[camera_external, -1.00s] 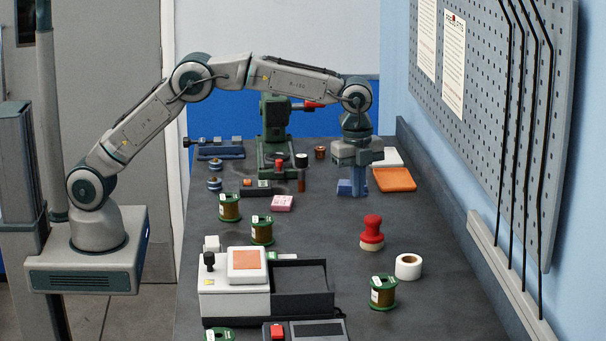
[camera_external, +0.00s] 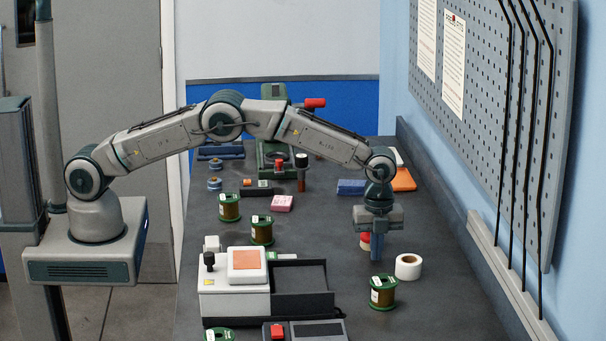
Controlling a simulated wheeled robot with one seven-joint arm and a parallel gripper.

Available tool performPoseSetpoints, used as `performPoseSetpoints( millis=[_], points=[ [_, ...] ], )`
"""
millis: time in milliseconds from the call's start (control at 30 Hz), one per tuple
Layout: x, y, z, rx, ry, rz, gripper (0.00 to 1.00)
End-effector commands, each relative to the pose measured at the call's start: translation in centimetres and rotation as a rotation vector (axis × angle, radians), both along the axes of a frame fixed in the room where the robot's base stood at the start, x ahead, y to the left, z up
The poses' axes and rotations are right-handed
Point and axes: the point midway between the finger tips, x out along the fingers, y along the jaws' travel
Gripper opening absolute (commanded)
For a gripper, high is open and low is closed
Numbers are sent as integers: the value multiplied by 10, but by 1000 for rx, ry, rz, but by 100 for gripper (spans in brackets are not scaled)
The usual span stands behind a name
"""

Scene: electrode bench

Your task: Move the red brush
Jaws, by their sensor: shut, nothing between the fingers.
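The red brush (camera_external: 364,239), with a rounded red handle, stands on the dark bench right of the middle. My gripper (camera_external: 376,258) points down directly in front of it in this view and hides most of it. Only its left edge shows, red with a pale band. My gripper's fingers are together with nothing between them. They reach low beside the brush, and I cannot tell whether they touch it.
A white tape roll (camera_external: 408,267) and a green-ended spool (camera_external: 383,292) stand close to the gripper. A white device with a dark tray (camera_external: 302,304) is at front left. A blue block (camera_external: 351,187) and an orange pad (camera_external: 404,180) lie behind.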

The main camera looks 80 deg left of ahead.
Motion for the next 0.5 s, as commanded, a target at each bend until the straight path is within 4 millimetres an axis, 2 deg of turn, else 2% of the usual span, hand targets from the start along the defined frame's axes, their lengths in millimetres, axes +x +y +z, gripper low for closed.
performPoseSetpoints(
  millis=[33,100,233,500],
  points=[
    [0,3,-5,1,1,2,0],
    [0,17,-1,0,1,4,0],
    [0,32,-3,1,1,3,0],
    [0,39,-4,-1,0,0,0]
  ],
)
